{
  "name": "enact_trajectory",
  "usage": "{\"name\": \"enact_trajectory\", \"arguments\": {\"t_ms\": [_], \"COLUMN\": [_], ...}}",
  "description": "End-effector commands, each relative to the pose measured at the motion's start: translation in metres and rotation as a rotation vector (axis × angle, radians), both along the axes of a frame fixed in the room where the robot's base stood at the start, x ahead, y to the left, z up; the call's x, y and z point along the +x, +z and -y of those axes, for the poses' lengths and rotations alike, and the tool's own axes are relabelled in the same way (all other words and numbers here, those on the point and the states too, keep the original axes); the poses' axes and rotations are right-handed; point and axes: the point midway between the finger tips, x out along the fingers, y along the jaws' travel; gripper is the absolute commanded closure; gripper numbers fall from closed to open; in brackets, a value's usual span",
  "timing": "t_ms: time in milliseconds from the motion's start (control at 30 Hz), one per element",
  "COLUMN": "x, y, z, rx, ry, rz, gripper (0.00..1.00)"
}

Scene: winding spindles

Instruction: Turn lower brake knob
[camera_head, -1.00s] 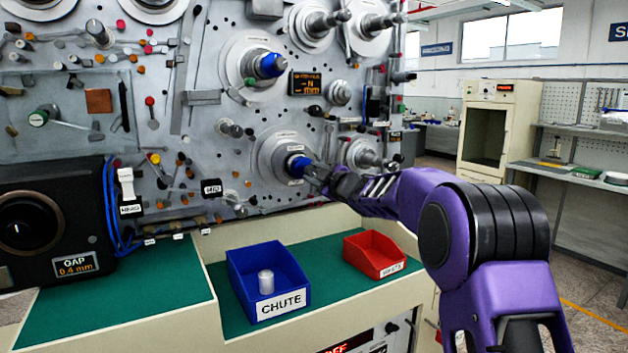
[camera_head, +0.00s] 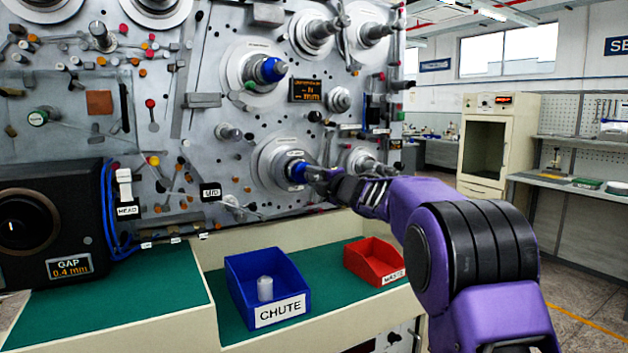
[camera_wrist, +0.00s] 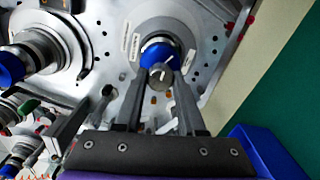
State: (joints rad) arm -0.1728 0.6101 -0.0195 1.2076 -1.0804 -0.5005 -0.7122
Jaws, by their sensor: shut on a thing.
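The lower brake knob (camera_wrist: 160,74) is a small grey round end with a white line, in front of a blue collar (camera_wrist: 160,52) on the lower spindle. In the head view the blue collar (camera_head: 296,171) shows low on the panel, and my gripper mostly hides the knob. My gripper (camera_wrist: 158,80) has one finger on each side of the knob and is shut on it. In the head view my gripper (camera_head: 316,177) reaches the spindle from the right.
An upper spindle with a blue collar (camera_head: 272,69) sits above. Other spindles and pegs crowd the panel around the knob.

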Motion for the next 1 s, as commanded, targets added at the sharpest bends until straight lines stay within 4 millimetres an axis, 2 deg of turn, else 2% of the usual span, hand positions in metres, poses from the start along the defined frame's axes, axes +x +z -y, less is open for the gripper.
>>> {"name": "enact_trajectory", "arguments": {"t_ms": [667, 700, 833, 867, 1000], "x": [0.0000, 0.0000, 0.0000, 0.0000, 0.0000], "y": [-0.0003, -0.0003, -0.0003, -0.0003, -0.0002], "z": [0.0000, 0.0000, 0.0000, 0.0000, 0.0000], "rx": [-0.054, -0.054, -0.054, -0.054, -0.054], "ry": [0.000, 0.000, 0.000, 0.000, 0.000], "rz": [0.036, 0.036, 0.036, 0.036, 0.036], "gripper": [1.00, 0.57, 0.34, 0.31, 0.31]}}
